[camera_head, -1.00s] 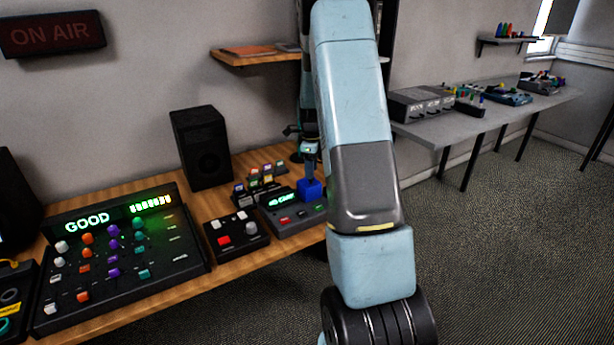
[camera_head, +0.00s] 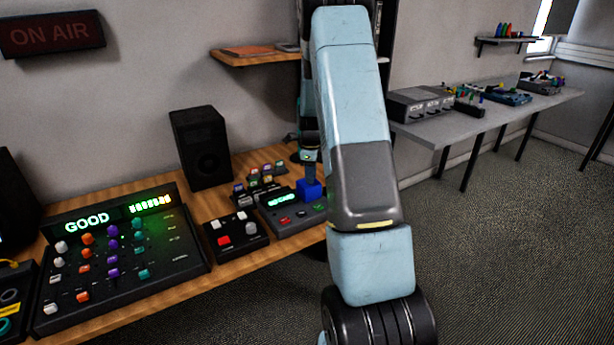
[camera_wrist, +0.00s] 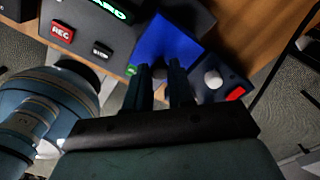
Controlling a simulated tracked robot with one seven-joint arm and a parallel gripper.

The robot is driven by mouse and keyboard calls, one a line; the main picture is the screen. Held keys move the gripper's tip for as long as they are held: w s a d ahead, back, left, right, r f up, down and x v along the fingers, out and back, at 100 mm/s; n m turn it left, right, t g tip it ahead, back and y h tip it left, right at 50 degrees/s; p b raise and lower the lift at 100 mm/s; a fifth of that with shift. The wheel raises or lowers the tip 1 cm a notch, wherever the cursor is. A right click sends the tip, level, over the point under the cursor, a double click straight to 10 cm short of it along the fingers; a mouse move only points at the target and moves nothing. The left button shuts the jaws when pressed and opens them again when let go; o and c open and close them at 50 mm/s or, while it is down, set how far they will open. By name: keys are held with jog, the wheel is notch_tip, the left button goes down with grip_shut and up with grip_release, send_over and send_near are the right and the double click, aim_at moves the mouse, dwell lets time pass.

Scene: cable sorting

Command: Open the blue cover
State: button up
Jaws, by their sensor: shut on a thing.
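The blue cover (camera_head: 309,190) is a small bright blue block at the right end of a dark device (camera_head: 285,210) with a lit green screen. In the wrist view the blue cover (camera_wrist: 168,43) lies just ahead of my fingertips. My gripper (camera_head: 309,170) reaches down from above to the cover. In the wrist view my gripper (camera_wrist: 159,72) has its two dark fingers close together at the cover's near edge, shut on it. The fingertips hide the exact contact. What lies under the cover is hidden.
A red REC button (camera_wrist: 62,31) sits left of the cover in the wrist view. A small panel with a white knob (camera_wrist: 213,79) is to its right. A black speaker (camera_head: 200,148) and a large mixer (camera_head: 120,250) stand on the wooden desk (camera_head: 235,183).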

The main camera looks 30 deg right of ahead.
grip_shut()
jog(key=shift+w+a, duration=0.1)
jog(key=shift+a, duration=0.6)
jog(key=shift+d, duration=0.45)
jog(key=shift+d, duration=0.1)
jog(key=shift+w+d+g, duration=0.1)
jog(key=shift+g, duration=0.2)
